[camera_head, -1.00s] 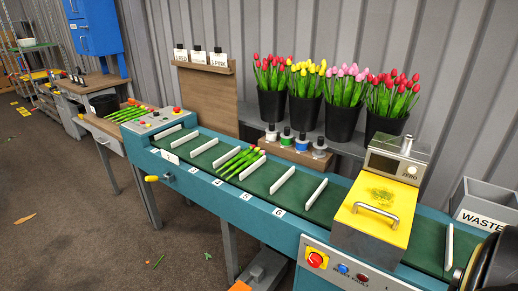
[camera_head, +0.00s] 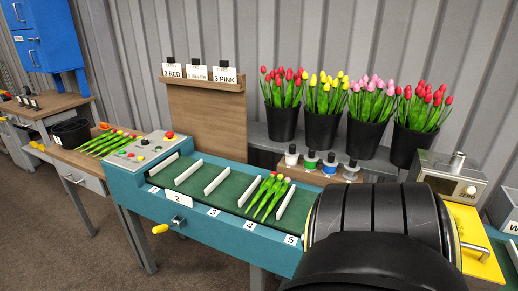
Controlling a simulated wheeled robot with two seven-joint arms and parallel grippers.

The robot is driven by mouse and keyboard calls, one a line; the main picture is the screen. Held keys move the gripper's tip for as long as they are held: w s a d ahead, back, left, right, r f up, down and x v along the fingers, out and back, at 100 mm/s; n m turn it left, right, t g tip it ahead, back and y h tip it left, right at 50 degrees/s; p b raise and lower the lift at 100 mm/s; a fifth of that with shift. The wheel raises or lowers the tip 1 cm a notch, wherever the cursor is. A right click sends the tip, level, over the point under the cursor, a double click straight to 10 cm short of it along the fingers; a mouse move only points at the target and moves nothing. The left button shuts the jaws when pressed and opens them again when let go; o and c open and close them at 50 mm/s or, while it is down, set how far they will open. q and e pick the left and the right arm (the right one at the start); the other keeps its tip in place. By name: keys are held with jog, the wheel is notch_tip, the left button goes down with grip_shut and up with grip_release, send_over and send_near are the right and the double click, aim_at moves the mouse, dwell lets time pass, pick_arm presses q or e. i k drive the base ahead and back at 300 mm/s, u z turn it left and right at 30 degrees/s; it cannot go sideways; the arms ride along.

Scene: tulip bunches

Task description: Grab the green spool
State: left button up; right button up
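The green spool (camera_head: 310,161) stands upright with a dark top on a small wooden rack (camera_head: 283,167) behind the conveyor. It is between a white spool (camera_head: 291,156) on its left and a blue spool (camera_head: 330,165) on its right. A grey spool (camera_head: 351,171) stands at the right end of the row. A large black rounded part, which looks like a link of my arm, fills the lower right in front of the conveyor. Neither of my grippers shows in the view.
The green conveyor belt (camera_head: 233,188) has white dividers and carries a bunch of red tulips (camera_head: 269,196). Black buckets of tulips (camera_head: 323,132) stand behind the spools. A yellow-lidded machine (camera_head: 474,240) is at the right. A wooden board (camera_head: 207,118) stands behind the belt.

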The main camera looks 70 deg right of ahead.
aim_at(311, 160)
jog(key=z, duration=0.45)
jog(key=i, duration=1.4)
jog(key=z, duration=1.1)
